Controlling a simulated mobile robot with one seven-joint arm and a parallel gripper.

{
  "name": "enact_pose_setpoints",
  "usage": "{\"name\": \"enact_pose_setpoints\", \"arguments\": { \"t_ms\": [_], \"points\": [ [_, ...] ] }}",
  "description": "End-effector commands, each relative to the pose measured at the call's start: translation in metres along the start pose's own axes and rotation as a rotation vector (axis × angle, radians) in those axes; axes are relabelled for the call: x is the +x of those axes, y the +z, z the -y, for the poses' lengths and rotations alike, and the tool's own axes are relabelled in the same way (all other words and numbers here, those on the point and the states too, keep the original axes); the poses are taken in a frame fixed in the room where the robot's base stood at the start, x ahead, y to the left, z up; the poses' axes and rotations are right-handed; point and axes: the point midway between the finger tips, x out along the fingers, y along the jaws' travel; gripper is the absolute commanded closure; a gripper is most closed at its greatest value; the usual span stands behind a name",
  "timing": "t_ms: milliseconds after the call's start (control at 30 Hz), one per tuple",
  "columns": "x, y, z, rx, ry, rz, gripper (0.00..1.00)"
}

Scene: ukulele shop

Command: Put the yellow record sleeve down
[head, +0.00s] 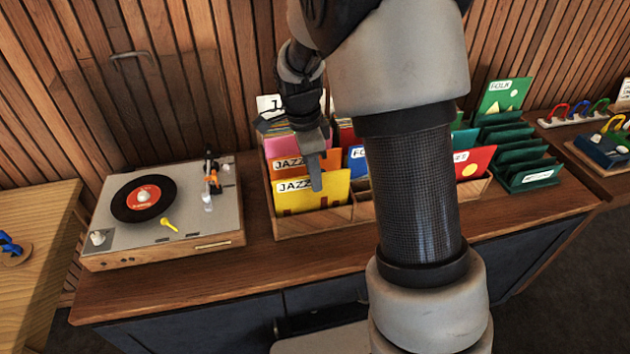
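The yellow record sleeve (334,190), labelled JAZZ, stands nearly upright at the front left of the wooden record crate (312,221). Its lower edge is hidden behind the crate's front wall. My gripper (316,172) points down at the sleeve's top edge, with one finger in front of its face. The other finger is hidden, so I cannot tell whether the gripper grips the sleeve or stands open around it. An orange JAZZ sleeve (288,164) is right behind the yellow one.
My arm hides the crate's middle. A red sleeve (474,160) stands at its right. A turntable (147,205) with a black record stands left of the crate. A green rack (527,170) stands to the right. The counter's front strip (180,278) is clear.

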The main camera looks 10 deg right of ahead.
Motion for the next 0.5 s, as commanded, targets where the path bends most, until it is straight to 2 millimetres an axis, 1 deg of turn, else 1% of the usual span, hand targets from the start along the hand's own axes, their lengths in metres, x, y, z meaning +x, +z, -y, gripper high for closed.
{"name": "enact_pose_setpoints", "arguments": {
  "t_ms": [33,100,300,400,500],
  "points": [
    [-0.014,0.0,0.001,0.0,-0.006,0.001,0.78],
    [-0.03,0.0,0.001,0.0,-0.005,0.001,0.78],
    [-0.071,0.0,0.0,0.0,-0.002,0.001,0.78],
    [-0.085,0.0,0.0,0.0,-0.002,0.001,0.78],
    [-0.093,0.0,0.0,-0.001,0.0,0.001,0.78]
  ]
}}
